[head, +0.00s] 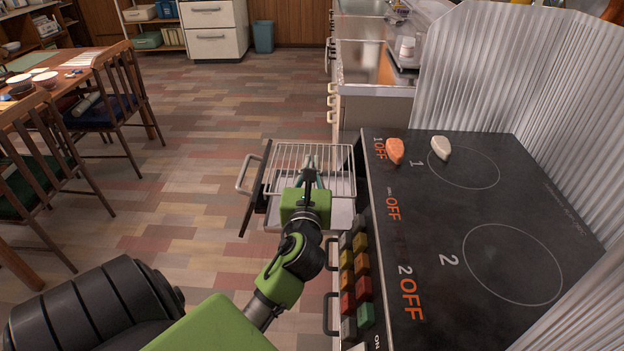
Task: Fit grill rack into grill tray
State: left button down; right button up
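The grill rack (285,157), a grid of thin metal wires, lies over the grill tray beside the stove. The pale floor of the grill tray (340,212) shows below the rack's near end. A dark front panel (254,195) with a metal handle (243,175) stands at the tray's left. My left gripper (309,166) is over the middle of the rack, fingers pointing away from me. Its tips look close together at the wires, but I cannot tell whether they grip one. The gripper and wrist hide part of the rack and tray. My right gripper is not in view.
The black stove top (450,230) is close on the right, with an orange piece (395,151) and a white piece (440,147) on it. Coloured buttons (355,270) line its front. Chairs (115,100) and a table stand left; floor between is clear.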

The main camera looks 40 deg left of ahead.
pick_arm(q)
jog(key=shift+f, duration=0.35)
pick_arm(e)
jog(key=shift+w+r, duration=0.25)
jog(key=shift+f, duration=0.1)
